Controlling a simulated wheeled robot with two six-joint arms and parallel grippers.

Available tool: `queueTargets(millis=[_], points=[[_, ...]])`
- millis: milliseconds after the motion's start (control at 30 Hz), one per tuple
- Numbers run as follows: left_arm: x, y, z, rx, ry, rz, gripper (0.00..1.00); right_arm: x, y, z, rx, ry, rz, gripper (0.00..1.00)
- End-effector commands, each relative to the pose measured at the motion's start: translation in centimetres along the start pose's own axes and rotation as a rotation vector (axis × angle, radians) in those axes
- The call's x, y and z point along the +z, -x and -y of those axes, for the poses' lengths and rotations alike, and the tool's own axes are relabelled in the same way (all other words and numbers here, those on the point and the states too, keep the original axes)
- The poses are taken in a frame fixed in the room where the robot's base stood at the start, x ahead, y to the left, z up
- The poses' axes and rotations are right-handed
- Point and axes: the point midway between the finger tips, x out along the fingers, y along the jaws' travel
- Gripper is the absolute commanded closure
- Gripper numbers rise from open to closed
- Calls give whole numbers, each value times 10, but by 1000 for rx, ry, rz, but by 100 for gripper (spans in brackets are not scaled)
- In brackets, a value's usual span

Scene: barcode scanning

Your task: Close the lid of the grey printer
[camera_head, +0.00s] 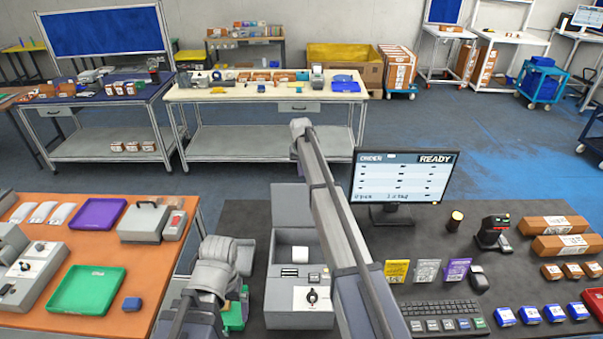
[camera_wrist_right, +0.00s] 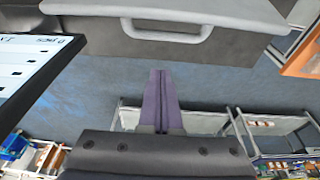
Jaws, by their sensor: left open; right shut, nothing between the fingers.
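The grey printer (camera_head: 300,262) stands on the dark table in the head view. Its lid (camera_head: 287,205) is raised at the back, and the inside with a white roll (camera_head: 303,251) is exposed. In the right wrist view a grey panel with a handle (camera_wrist_right: 170,32), apparently the lid, fills the top. My right gripper (camera_wrist_right: 160,72) is shut and empty, its tips close to the panel's edge; I cannot tell whether they touch. In the head view my right arm crosses in front of the printer's right side, and its fingers cannot be made out. My left gripper (camera_head: 242,260) is open, left of the printer.
A monitor (camera_head: 402,178) stands right of my right arm. A keyboard (camera_head: 438,312), cards, a scanner (camera_head: 492,232) and boxes occupy the table's right side. An orange table (camera_head: 90,255) with trays is at the left. Open floor lies behind the printer.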

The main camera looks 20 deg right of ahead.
Motion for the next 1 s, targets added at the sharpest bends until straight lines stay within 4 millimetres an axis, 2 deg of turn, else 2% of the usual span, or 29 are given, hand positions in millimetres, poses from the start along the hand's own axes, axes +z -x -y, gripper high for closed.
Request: queueTargets(millis=[33, 400, 467, 600, 1000], points=[[-1, -15, -1, 0, -2, 0, 0, 1, -15, 0, 0, 0, 0, 100], [-4, -57, -5, 0, 1, -2, 0, 1, -59, 0, 0, 0, 0, 100], [-3, -41, -4, 0, 0, -2, 0, 11, -40, 0, 0, 1, 0, 100], [-2, -34, -3, 0, -1, -2, 0, 26, -28, 0, 0, 1, 0, 100], [-2, -32, -3, 0, -1, -1, 0, 31, -26, 0, 0, 0, 0, 100]])
